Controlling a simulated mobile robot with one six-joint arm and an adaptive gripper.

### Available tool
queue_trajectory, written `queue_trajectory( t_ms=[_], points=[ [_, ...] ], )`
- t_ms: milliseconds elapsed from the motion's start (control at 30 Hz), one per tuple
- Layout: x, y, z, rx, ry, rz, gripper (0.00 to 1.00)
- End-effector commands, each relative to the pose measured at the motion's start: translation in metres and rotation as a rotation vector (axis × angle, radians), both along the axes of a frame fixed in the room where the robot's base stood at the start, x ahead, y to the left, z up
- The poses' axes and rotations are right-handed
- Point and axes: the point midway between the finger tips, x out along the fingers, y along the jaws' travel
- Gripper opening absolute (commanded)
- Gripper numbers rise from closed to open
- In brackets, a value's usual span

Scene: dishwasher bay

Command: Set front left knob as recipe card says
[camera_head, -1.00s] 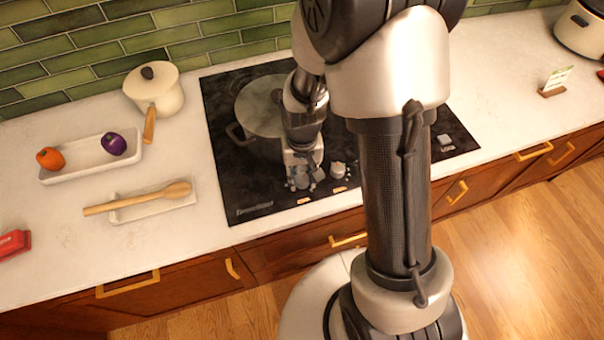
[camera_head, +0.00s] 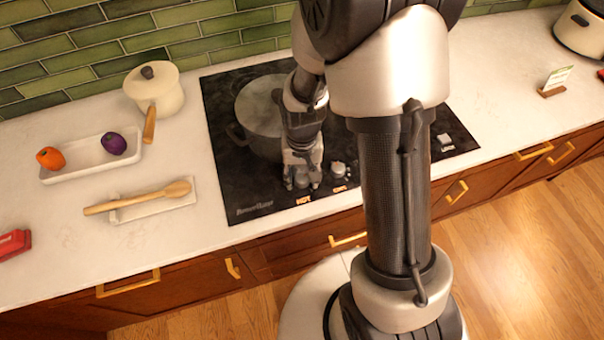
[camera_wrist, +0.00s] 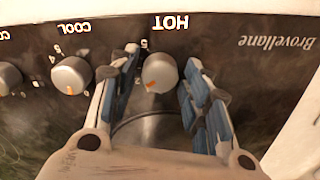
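The front left knob (camera_wrist: 160,74) is a silver dial with an orange mark, by the label HOT in the upside-down wrist view. My gripper (camera_wrist: 163,57) has its two blue-padded fingers on either side of this knob, with narrow gaps showing, so it looks open around it. In the head view my gripper (camera_head: 302,182) points down at the cooktop's front edge and mostly hides the knob. A second knob (camera_wrist: 71,75), labelled COOL, sits beside it; it also shows in the head view (camera_head: 338,170). The recipe card (camera_head: 556,78) stands at the right; its writing is too small to read.
A grey pot (camera_head: 258,115) stands on the black cooktop (camera_head: 225,185) behind my gripper. A cream saucepan (camera_head: 155,92), a white tray (camera_head: 75,175) with two vegetables, and a wooden spoon (camera_head: 140,197) lie left. Another knob (camera_wrist: 8,78) shows at the wrist view's edge.

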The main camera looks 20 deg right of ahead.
Motion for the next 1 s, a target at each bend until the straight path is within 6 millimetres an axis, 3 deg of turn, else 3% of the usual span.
queue_trajectory(
  t_ms=[467,1000],
  points=[
    [0.000,0.000,0.006,0.000,-0.001,0.000,0.52],
    [0.001,0.000,0.106,0.000,-0.003,0.000,0.52]
  ],
)
